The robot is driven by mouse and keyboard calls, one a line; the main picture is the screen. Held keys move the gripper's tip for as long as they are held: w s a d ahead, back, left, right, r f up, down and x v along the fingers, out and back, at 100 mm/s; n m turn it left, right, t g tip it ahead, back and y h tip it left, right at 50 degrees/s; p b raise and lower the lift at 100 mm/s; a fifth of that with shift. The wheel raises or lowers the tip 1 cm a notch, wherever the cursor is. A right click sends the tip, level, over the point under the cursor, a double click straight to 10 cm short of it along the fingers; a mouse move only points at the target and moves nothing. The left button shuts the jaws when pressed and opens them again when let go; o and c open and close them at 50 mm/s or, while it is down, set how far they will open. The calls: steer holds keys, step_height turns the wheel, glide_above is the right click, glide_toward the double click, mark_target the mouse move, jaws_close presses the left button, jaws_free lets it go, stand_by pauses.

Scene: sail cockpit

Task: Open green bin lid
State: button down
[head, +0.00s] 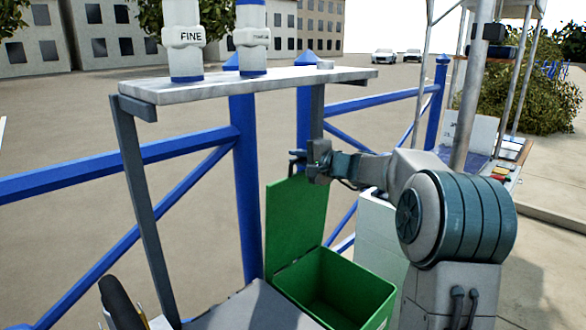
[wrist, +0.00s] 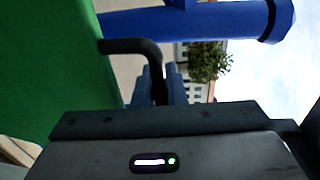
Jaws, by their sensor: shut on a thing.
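The green bin (head: 345,290) stands below the shelf, and its inside shows from above. Its green lid (head: 296,222) stands up, roughly vertical, at the bin's back left side. My gripper (head: 299,164) is at the top edge of the lid. In the wrist view, my gripper (wrist: 160,88) is shut on a dark bent handle (wrist: 128,46), which reaches to the green lid (wrist: 45,70) at the left. The fingertips are small and partly hidden in the head view.
A grey shelf (head: 250,84) with white bottles (head: 183,45) stands above and left of the bin. Blue railings (head: 246,190) run behind the lid. A white box (head: 380,235) stands right of the bin, partly behind my arm. A grey surface (head: 250,308) lies at the front.

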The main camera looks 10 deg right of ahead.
steer(key=shift+s+d+f+b, duration=0.25)
steer(key=shift+s+d+b, duration=0.35)
steer(key=shift+b, duration=0.65)
steer(key=shift+s+r, duration=0.2)
steer(key=shift+s, duration=0.1)
steer(key=c, duration=1.5)
jaws_free()
steer(key=shift+s, duration=0.1)
steer(key=f+v, duration=0.1)
steer(key=v, duration=1.2)
steer(key=shift+s+d+p, duration=0.25)
steer(key=shift+s+p, duration=0.05)
steer(key=shift+p, duration=0.05)
steer(key=shift+r, duration=0.1)
